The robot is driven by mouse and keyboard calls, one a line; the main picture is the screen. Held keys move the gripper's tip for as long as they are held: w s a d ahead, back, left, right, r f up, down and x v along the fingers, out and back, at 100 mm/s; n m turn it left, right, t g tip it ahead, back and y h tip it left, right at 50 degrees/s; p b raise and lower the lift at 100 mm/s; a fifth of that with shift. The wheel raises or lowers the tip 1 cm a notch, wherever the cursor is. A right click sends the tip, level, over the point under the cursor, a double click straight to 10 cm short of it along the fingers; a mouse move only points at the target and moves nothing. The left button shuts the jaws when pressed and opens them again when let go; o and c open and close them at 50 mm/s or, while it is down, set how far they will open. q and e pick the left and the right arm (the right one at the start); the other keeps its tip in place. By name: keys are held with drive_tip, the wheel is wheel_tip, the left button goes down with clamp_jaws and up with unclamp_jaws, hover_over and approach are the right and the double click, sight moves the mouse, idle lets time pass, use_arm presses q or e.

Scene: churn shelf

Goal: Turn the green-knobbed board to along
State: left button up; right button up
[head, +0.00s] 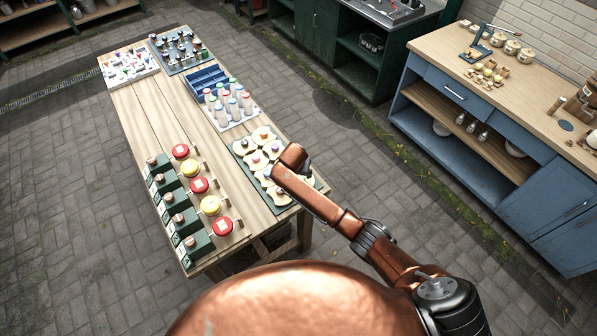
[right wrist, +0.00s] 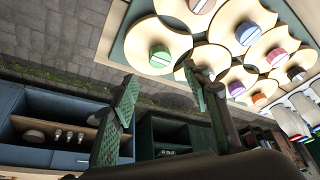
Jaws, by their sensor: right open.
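The green-knobbed board (right wrist: 150,32) is a pale, round-edged board with a green knob (right wrist: 160,57) that carries a light stripe. It sits at the tray's corner in the right wrist view. I cannot pick it out in the head view, where my right arm covers part of the tray. My right gripper (right wrist: 160,110) is open and empty, its green-padded fingers apart. The green knob lies beyond the fingertips, apart from them. In the head view the gripper (head: 280,172) is over the right side of the board tray. My left gripper is out of view.
The dark green tray (head: 284,201) holds several other knobbed boards close together. Bottles in a crate (head: 249,117) stand behind it, and red and yellow discs on green stands (head: 197,243) line the table's left. A blue cabinet (head: 470,100) stands across the paved floor.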

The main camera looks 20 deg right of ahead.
drive_tip(key=v, duration=0.4)
drive_tip(key=shift+s+f, duration=0.1)
idle(0.4)
